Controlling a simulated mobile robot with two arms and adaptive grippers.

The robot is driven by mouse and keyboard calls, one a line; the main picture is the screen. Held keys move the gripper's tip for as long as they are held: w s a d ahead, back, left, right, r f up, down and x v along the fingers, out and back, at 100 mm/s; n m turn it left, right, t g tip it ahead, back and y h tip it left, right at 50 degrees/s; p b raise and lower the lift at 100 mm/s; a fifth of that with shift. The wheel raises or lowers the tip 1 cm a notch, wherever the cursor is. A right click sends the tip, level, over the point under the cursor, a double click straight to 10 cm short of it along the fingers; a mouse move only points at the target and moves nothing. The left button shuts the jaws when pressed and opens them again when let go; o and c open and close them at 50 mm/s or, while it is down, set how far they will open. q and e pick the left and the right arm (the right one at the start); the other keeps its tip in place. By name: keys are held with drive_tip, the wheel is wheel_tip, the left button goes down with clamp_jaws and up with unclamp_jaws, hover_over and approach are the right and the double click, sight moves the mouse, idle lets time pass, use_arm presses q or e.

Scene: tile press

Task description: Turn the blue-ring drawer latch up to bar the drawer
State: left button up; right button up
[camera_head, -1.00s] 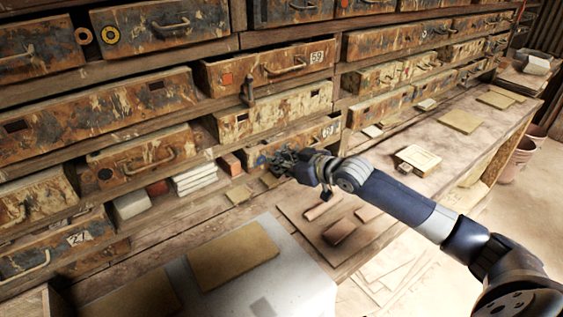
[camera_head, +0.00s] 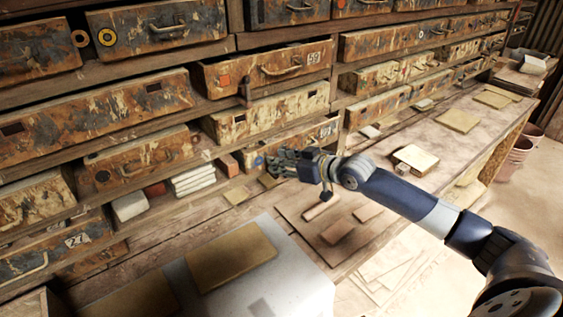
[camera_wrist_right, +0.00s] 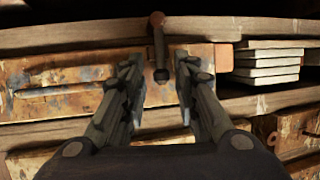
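The drawer with a blue ring (camera_head: 259,161) at its left end sits in the lower row in the head view, partly behind my right gripper (camera_head: 284,163). In the right wrist view, a dark rod-like latch (camera_wrist_right: 158,45) with a rounded head at the top and a knob at its other end stands between the fingers of my right gripper (camera_wrist_right: 158,88). The fingers are apart, one each side of it, with visible gaps. Behind it is a worn drawer front (camera_wrist_right: 60,85) with a bar handle. In the head view this latch is hidden by the gripper. My left gripper is out of view.
White tiles (camera_head: 193,180) stand left of the gripper; in the wrist view the white tiles (camera_wrist_right: 268,62) are at right. Loose tiles lie on the bench. A pale slab (camera_head: 416,158) is right of the gripper.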

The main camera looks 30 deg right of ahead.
drive_tip(key=shift+s, duration=0.1)
drive_tip(key=v, duration=1.1)
drive_tip(key=shift+s+d, duration=0.25)
drive_tip(key=shift+s, duration=0.05)
drive_tip(key=shift+r, duration=0.15)
idle(0.3)
idle(0.5)
